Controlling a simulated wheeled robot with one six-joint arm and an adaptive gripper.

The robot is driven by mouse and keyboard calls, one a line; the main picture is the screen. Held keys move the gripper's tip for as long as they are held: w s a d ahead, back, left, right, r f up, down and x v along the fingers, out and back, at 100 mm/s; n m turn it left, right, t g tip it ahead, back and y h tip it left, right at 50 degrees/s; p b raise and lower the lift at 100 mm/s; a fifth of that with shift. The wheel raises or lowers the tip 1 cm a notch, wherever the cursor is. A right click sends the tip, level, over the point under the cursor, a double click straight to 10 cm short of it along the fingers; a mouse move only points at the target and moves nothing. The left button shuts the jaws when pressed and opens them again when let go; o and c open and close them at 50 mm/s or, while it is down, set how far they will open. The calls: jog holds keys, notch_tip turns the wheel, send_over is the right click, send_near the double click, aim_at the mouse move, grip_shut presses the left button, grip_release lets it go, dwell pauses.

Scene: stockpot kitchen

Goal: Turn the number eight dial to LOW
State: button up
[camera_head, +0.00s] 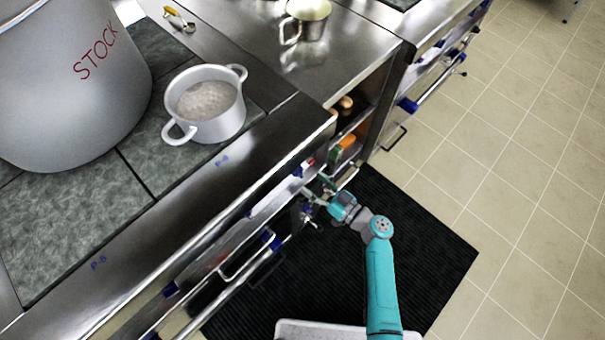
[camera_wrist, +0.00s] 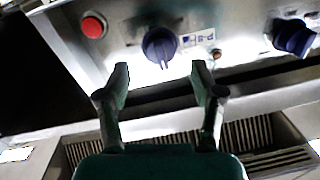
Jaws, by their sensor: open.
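A dark blue dial (camera_wrist: 159,45) sits on the steel front panel in the wrist view, with a small label (camera_wrist: 196,40) beside it that seems to read P-8 upside down. The dial's pointer ridge faces roughly down in that view; its setting cannot be read. My gripper (camera_wrist: 161,72) is open, its two fingertips spread on either side of the dial's near end, with nothing between them. In the head view my gripper (camera_head: 317,194) is at the stove's front panel, and the dial is hard to make out there.
A second blue dial (camera_wrist: 293,38) is to the right and a red button (camera_wrist: 93,25) to the left. Bar handles (camera_head: 250,258) stick out below the panel. A white two-handled pot (camera_head: 208,115) and a large stockpot (camera_head: 65,85) stand on the stove. Tiled floor (camera_head: 500,170) lies clear at right.

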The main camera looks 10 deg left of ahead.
aim_at(303, 176)
jog(key=shift+x, duration=2.55)
jog(key=c, duration=1.2)
